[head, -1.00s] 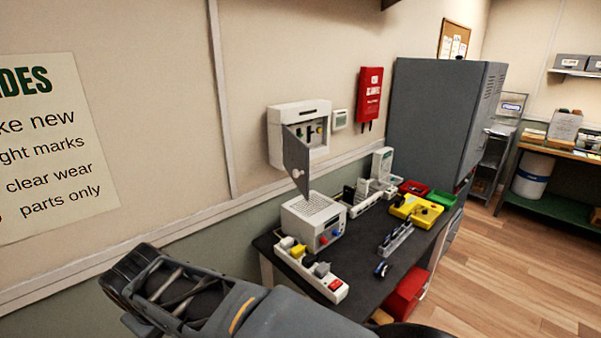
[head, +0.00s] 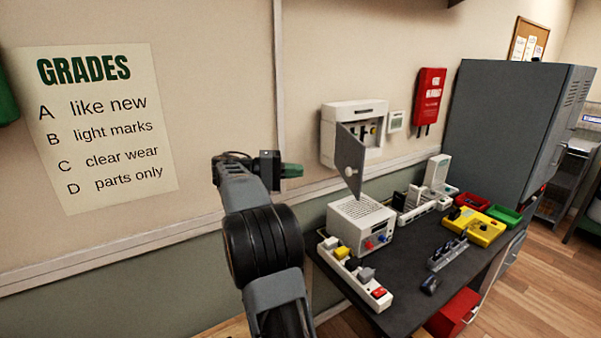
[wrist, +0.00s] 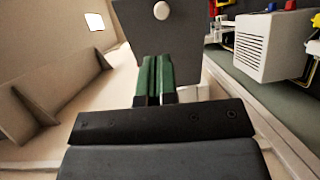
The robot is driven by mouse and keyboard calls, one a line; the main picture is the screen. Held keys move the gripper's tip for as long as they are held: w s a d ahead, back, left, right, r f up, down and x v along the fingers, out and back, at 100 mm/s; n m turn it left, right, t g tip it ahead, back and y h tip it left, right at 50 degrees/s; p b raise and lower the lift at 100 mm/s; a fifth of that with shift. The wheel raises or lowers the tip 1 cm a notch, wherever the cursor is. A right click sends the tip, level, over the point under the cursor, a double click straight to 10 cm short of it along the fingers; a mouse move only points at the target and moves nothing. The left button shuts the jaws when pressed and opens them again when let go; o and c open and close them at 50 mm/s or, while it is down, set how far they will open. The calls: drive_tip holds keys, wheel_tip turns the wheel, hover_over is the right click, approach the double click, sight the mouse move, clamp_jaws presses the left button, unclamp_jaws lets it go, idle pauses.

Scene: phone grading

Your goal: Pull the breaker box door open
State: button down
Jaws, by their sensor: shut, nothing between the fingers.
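The breaker box (head: 328,138) is a white box on the wall in the head view. Its grey door (head: 350,158) stands swung out from the box, with a round white knob (head: 349,171) near its free edge. The inside with coloured parts shows beside the door. My gripper (head: 291,170) is left of the box, apart from the door in the head view. In the wrist view my gripper's green fingers (wrist: 154,77) are together and empty, pointing toward the grey door (wrist: 165,38). The knob (wrist: 161,10) shows at the top. Whether the fingertips touch the door I cannot tell.
Below the box, a dark bench (head: 400,290) holds a white power supply (head: 352,212), a power strip (head: 352,270) and a yellow case (head: 474,226). A red box (head: 429,96) hangs right of the breaker box.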

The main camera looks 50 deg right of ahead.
sight(347, 171)
drive_tip(key=p+x, duration=0.2)
drive_tip(key=x, duration=0.9)
drive_tip(key=shift+s+d, duration=0.2)
drive_tip(key=shift+d, duration=0.05)
